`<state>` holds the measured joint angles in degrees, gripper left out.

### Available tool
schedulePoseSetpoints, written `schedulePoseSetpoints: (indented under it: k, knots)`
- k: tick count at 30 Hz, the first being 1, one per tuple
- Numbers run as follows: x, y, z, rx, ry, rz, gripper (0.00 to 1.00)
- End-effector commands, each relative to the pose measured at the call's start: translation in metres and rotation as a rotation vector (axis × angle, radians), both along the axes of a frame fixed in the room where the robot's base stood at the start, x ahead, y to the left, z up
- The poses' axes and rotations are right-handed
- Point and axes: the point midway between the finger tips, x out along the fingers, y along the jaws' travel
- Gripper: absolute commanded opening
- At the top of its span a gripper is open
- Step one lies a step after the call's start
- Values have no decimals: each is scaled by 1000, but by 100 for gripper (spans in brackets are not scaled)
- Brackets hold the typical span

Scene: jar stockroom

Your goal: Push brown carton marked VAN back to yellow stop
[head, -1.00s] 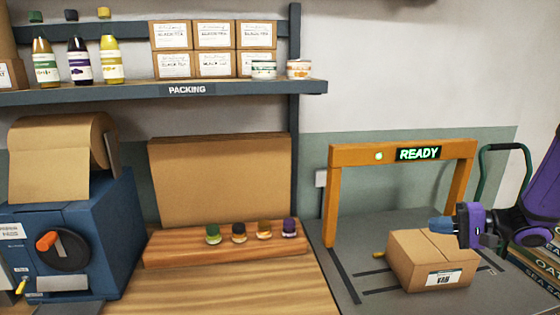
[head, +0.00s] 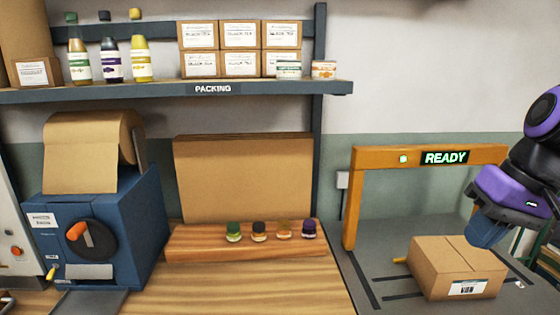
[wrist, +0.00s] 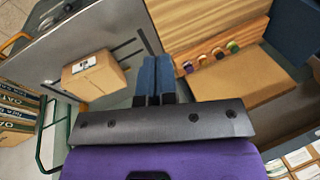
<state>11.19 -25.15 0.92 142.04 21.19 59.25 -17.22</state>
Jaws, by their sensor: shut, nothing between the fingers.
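The brown carton (head: 455,268) with a white VAN label on its front sits upright on the grey bench, in front of the orange arch. In the wrist view the carton (wrist: 94,76) lies left of my shut fingers, with a clear gap. The stop is not clearly seen there.
The orange arch (head: 430,157) with a lit READY sign stands over the bench. Dark strips mark the bench top. A wooden rack (head: 240,246) with several small jars stands to the left.

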Motion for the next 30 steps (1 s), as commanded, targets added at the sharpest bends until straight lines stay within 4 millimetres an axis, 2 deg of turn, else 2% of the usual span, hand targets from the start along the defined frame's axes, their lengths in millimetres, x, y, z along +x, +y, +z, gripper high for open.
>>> schedulePoseSetpoints:
  k: [6,14,25,30]
  knots:
    - [-31,-3,25,-184,-166,6,0]
    - [-49,-9,42,-286,-302,-6,0]
    - [-48,-10,44,-288,-312,-18,0]
    - [-27,-6,42,-200,-257,-112,0]
